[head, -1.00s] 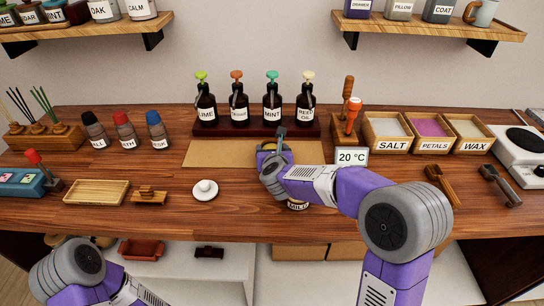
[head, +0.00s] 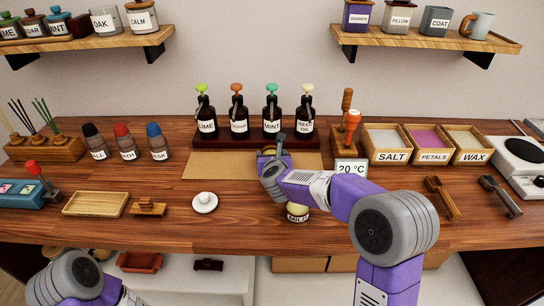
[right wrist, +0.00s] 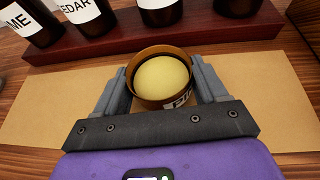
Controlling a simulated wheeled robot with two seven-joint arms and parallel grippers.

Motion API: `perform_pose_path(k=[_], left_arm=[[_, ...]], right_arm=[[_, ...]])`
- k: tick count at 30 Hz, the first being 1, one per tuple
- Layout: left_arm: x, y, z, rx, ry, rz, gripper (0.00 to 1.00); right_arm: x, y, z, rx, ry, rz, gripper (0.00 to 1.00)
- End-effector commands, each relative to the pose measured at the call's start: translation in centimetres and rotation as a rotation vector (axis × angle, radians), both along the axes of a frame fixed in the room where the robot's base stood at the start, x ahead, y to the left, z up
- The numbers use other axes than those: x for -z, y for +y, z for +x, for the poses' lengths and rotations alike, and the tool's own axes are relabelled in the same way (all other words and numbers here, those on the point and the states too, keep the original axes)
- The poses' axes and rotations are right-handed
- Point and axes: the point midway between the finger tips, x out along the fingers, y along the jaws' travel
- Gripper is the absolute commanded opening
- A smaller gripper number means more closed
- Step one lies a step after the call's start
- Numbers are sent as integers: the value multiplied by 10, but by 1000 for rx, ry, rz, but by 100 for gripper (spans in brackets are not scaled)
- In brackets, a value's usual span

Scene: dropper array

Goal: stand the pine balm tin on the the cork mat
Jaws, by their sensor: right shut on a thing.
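The pine balm tin (right wrist: 163,82) is a round brown tin with a pale yellow top and a label starting "PI". My right gripper (right wrist: 163,90) is shut on it, one finger on each side. The tin is upright over the cork mat (right wrist: 50,122), and I cannot tell if it touches it. In the head view, the right gripper (head: 268,160) is above the middle of the tan mat (head: 210,168) and mostly hides the tin. My left gripper is outside the view; only part of that arm shows at lower left.
A dark rack with pump bottles (head: 240,115) stands right behind the mat. A small tin labelled "MILD" (head: 297,213) stands in front, below my right forearm. A 20 °C sign (head: 351,168) is right of the mat, and a white lidded dish (head: 205,202) is front left.

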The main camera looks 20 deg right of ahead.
Motion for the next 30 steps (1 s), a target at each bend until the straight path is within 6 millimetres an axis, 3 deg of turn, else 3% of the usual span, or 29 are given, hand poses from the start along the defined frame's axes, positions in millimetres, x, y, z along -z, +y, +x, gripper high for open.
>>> perform_pose_path(k=[16, 17, 21, 30], left_arm=[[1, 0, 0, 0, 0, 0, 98], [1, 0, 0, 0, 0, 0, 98], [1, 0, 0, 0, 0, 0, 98], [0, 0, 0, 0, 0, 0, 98]], right_arm=[[13, 0, 0, 2, 0, -1, 34], [12, 0, 0, 1, -1, -1, 76], [12, 0, 0, 1, 0, 0, 98], [10, 1, -3, 0, 1, 0, 100]])
